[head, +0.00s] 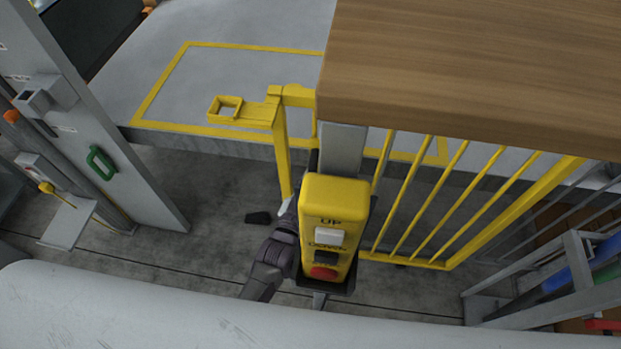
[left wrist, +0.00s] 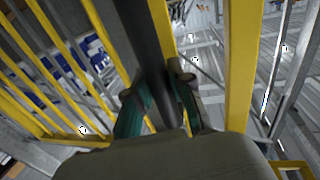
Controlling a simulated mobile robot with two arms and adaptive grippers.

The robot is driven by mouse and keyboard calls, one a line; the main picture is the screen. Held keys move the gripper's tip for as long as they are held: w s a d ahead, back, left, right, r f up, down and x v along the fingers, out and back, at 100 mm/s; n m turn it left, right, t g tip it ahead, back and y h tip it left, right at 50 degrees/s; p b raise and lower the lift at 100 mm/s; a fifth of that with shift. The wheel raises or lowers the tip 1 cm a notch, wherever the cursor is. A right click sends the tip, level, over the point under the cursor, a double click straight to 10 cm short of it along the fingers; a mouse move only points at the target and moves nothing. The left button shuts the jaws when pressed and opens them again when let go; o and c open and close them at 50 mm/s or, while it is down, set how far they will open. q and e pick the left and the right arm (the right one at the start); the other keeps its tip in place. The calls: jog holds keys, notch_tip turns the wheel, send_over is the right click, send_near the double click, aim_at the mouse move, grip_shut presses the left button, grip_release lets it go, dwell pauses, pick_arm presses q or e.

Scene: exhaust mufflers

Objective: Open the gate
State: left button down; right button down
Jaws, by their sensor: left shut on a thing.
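The yellow barred gate (head: 450,200) stands at the right in the head view, partly under a wooden top. A yellow post with a square bracket (head: 240,110) stands left of it. In the left wrist view, yellow gate bars (left wrist: 242,70) rise on both sides of a dark upright bar (left wrist: 146,40). My left gripper (left wrist: 158,88) is shut on this dark bar, one finger on each side. In the head view, part of my dark left arm (head: 272,262) shows beside the control box, which hides the fingertips. My right gripper is in neither view.
A yellow control box (head: 334,205) with UP and DOWN buttons and a red button stands close to my arm. A wooden top (head: 475,70) overhangs the gate. A grey panel with a green handle (head: 102,162) stands left. A platform (head: 190,95) with yellow lines lies behind.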

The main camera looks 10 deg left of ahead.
pick_arm(q)
jog(key=c, duration=1)
grip_release()
jog(key=v, duration=1.2)
jog(key=s+a+f+g, duration=0.1)
jog(key=s+f+g, duration=0.2)
jog(key=f, duration=0.5)
jog(key=s+a+f+g+y, duration=0.1)
jog(key=s+a+f+g, duration=0.15)
jog(key=f, duration=0.55)
jog(key=s+f+g, duration=0.2)
jog(key=s+f, duration=0.1)
jog(key=f, duration=0.5)
jog(key=s+a+f+g+y, duration=0.1)
jog(key=s+a+f+g, duration=0.2)
jog(key=s, duration=0.4)
jog(key=s+a+f+g+y, duration=0.1)
jog(key=s+a+f+g, duration=0.2)
jog(key=s+f, duration=0.4)
jog(key=s+a+f+g+y, duration=0.1)
jog(key=s+a+f+g, duration=0.2)
jog(key=s, duration=0.6)
jog(key=shift+a+f, duration=1.35)
jog(key=shift+f, duration=0.15)
